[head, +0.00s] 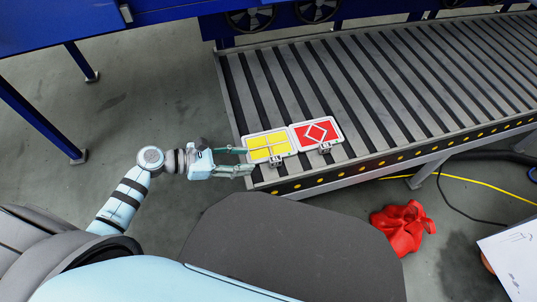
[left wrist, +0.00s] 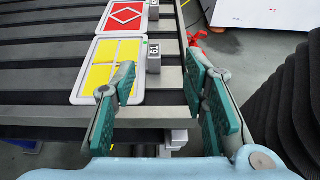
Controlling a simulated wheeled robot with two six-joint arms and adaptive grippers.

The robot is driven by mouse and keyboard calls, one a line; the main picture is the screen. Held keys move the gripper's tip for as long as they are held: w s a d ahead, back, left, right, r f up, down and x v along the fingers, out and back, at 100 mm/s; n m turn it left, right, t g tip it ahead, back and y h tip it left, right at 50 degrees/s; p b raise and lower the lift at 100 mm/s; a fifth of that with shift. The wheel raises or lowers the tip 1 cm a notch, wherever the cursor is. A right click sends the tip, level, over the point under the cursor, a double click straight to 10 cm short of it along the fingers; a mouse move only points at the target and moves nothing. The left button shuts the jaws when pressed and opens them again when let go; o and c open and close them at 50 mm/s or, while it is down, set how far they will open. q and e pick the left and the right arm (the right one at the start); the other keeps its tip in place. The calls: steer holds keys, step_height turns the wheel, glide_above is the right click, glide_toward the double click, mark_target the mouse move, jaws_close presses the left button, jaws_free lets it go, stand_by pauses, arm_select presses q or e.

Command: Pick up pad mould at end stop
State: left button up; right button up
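A pad mould with a white frame and yellow panels split by a white cross (head: 268,146) lies flat at the left end of the roller conveyor; it also shows in the left wrist view (left wrist: 103,72). A small grey block numbered 19 (left wrist: 153,57) sits at its side edge. A red mould with a white diamond (head: 317,132) lies right beside it. My left gripper (head: 240,160) is open and empty at the conveyor's end, close to the yellow mould. In the left wrist view its fingers are spread, one overlapping the mould's near corner. My right gripper is not in view.
The roller conveyor (head: 420,90) runs clear to the upper right, with a yellow-dotted side rail. A blue frame with fans stands behind it. A red crumpled cloth or bag (head: 403,228) lies on the floor, with cables and a white sheet (head: 512,262) at the right.

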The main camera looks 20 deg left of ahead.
mark_target(273, 159)
arm_select(q)
steer(key=b+x, duration=0.1)
steer(key=x, duration=0.3)
steer(key=f+b+x, duration=0.1)
steer(key=x, duration=0.1)
steer(key=shift+w+b, duration=0.25)
steer(key=shift+b, duration=0.05)
steer(key=shift+w+d+f+b, duration=0.8)
steer(key=shift+w+d+b, duration=0.05)
steer(key=shift+d, duration=0.05)
steer(key=shift+w+d+f, duration=0.1)
steer(key=shift+w+d, duration=0.1)
steer(key=shift+d, duration=0.1)
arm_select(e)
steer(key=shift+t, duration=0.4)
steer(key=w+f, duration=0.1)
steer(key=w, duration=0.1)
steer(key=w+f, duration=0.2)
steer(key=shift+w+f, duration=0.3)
arm_select(q)
jaws_close()
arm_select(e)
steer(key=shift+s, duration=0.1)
